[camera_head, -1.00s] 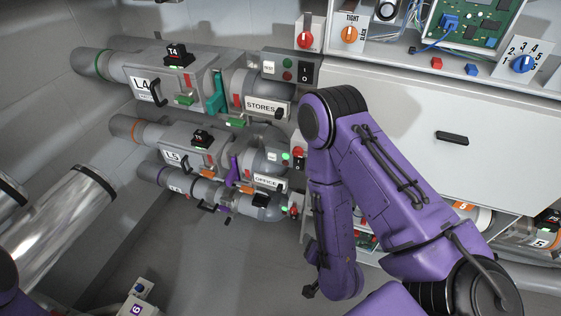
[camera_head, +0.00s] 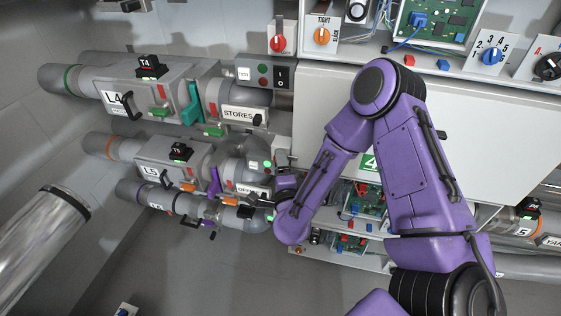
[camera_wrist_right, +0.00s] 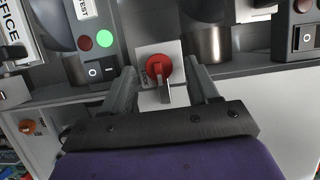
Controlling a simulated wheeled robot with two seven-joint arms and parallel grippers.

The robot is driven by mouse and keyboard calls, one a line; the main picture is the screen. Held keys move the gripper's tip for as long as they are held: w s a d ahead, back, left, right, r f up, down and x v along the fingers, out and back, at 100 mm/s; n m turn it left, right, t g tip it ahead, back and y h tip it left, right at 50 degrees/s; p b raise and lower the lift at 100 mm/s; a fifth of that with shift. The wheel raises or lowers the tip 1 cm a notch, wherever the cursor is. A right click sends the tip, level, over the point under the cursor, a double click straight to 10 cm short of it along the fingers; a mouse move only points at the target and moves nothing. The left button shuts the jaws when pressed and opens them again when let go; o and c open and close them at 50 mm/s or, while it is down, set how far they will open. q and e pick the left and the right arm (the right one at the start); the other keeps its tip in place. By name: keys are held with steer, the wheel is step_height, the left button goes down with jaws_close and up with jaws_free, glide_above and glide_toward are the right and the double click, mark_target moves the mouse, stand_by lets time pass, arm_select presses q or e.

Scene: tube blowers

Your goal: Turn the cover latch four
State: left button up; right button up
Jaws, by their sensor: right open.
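A red rotary latch (camera_wrist_right: 158,70) sits on a white plate (camera_wrist_right: 148,98) in the right wrist view, its handle pointing down the picture. Lettering on the plate is partly hidden. My right gripper (camera_wrist_right: 161,76) is open, with one finger on each side of the latch; I cannot tell whether either touches it. In the head view my right arm hides most of the latch area. A green label with a 4 (camera_head: 370,162) shows partly behind that arm, at the lower part of a large light cover (camera_head: 325,95). My left gripper is not in view.
A switch box with a green lamp (camera_wrist_right: 104,39) and a rocker switch (camera_wrist_right: 96,71) is left of the fingers. Another black switch (camera_wrist_right: 305,38) is at the right. Pipes labelled STORES (camera_head: 238,113) and L5 (camera_head: 150,171) run left of my arm.

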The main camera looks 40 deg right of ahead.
steer(key=shift+w+d, duration=0.1)
steer(key=shift+w, duration=0.15)
steer(key=c, duration=1)
steer(key=shift+c, duration=0.2)
steer(key=shift+w+a+r+n+g+h+p, duration=0.15)
steer(key=shift+n+g+h+p, duration=0.2)
steer(key=shift+n+g+p, duration=1.3)
steer(key=shift+w+a+r+n+g+h+p, duration=0.2)
steer(key=shift+n+g+p, duration=0.5)
steer(key=shift+n+p, duration=1.95)
steer(key=shift+w+r+n+g+h+p, duration=0.15)
steer(key=shift+n+g+h+p, duration=0.3)
steer(key=shift+n+g+p, duration=1.2)
steer(key=shift+s+n+t+p, duration=0.1)
steer(key=shift+n+t+p, duration=0.2)
steer(key=shift+n, duration=0.55)
